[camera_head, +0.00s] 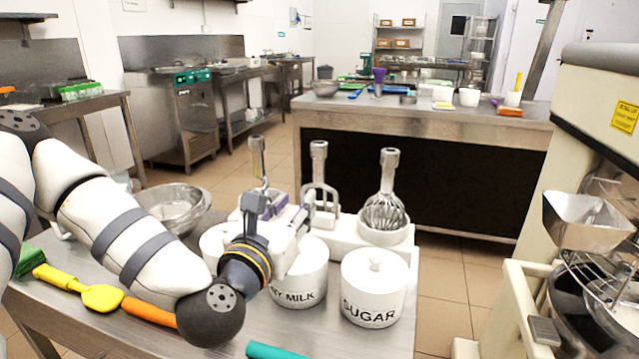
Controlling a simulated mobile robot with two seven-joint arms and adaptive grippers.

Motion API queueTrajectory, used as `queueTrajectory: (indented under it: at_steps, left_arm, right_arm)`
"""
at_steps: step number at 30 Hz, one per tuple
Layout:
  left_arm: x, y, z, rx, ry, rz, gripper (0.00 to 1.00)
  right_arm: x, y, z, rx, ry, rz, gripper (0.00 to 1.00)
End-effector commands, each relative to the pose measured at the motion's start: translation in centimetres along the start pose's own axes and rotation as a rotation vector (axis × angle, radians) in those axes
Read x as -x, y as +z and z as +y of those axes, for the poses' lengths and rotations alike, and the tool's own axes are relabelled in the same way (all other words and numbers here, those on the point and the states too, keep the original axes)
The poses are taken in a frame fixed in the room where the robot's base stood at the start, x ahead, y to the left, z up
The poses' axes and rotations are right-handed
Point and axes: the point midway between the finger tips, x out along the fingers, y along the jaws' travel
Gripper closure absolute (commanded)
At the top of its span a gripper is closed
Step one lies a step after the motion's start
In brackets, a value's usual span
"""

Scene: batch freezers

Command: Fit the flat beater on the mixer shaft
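A metal flat beater (321,190), with an open frame below a tall shank, looks to be the middle attachment in the white rack (345,236) on the steel table. My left gripper (268,203) is just left of it, in front of the leftmost attachment (257,152), whose lower part it hides. I cannot tell whether its fingers are open or shut, or touching that attachment. The mixer (597,110) stands at the far right, with its wire guard and bowl below the head. Its shaft is not clearly visible. My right gripper is out of view.
A wire whisk (385,205) stands right of the beater. White jars, one marked SUGAR (373,290) and a milk one (300,288), stand in front. Metal bowls (172,205), a yellow spatula (98,297) and a teal handle (275,352) share the table. Floor shows between table and mixer.

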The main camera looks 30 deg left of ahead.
Motion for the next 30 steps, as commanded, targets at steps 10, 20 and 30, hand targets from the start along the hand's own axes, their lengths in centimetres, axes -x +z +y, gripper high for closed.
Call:
queueTrajectory:
  at_steps: [10, 20, 30]
  left_arm:
    - [-5.4, -0.4, 0.0, -0.002, 0.002, 0.002, 0.7]
    - [-10.5, -0.5, 0.1, -0.002, 0.002, 0.004, 0.7]
    - [-13.2, -0.2, 0.0, -0.001, 0.0, 0.002, 0.7]
  right_arm:
    - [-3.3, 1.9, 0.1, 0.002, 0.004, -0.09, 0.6]
    - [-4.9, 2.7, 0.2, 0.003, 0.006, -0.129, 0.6]
    - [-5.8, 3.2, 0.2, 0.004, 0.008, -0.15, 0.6]
